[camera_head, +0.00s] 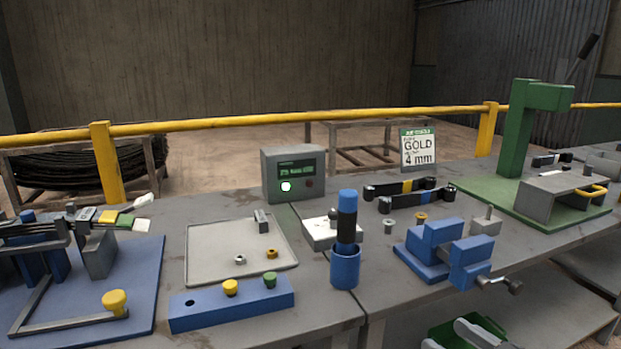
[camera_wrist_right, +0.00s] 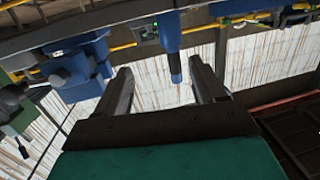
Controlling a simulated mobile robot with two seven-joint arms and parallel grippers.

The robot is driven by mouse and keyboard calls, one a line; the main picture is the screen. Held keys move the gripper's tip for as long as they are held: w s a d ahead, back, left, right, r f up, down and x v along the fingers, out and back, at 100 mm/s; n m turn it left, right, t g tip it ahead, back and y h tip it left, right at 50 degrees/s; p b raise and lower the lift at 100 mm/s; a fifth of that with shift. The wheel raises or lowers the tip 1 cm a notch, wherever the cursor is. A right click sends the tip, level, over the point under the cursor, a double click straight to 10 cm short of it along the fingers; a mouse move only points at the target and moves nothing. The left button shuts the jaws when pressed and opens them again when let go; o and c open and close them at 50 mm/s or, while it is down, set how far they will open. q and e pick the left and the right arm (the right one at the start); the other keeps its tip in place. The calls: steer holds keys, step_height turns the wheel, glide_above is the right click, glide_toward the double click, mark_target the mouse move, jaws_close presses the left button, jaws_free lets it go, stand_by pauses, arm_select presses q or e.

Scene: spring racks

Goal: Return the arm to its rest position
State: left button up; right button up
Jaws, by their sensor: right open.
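My right gripper (camera_head: 445,333) shows at the bottom edge of the head view, low in front of the bench, partly cut off. In the right wrist view, its two dark fingers (camera_wrist_right: 160,68) stand wide apart with nothing gripped. In that view, which is upside down, a blue and black tool in a blue cup (camera_wrist_right: 169,35) shows beyond the fingers, apart from them. The same tool (camera_head: 347,213) stands upright in its cup (camera_head: 345,270) on the bench. My left gripper is not in view.
A blue vise (camera_head: 436,250) stands near the bench's front edge, above my right gripper. A green press (camera_head: 520,130) is at the right. A grey tray (camera_head: 210,253), a blue block (camera_head: 205,314) and a blue fixture board (camera_head: 145,290) fill the left. A lower shelf (camera_head: 530,310) shows at bottom right.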

arm_select(q)
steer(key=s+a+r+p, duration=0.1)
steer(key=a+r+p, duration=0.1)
steer(key=p, duration=0.2)
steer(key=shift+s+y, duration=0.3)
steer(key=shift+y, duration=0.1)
arm_select(e)
steer(key=s+a+f+m+g+h, duration=0.3)
steer(key=s+f+h, duration=0.3)
steer(key=s+f, duration=0.7)
step_height(320, 180, down, 4)
steer(key=shift+s+a+f+g, duration=0.15)
steer(key=shift+s+a+g, duration=0.05)
steer(key=shift+a+g, duration=0.25)
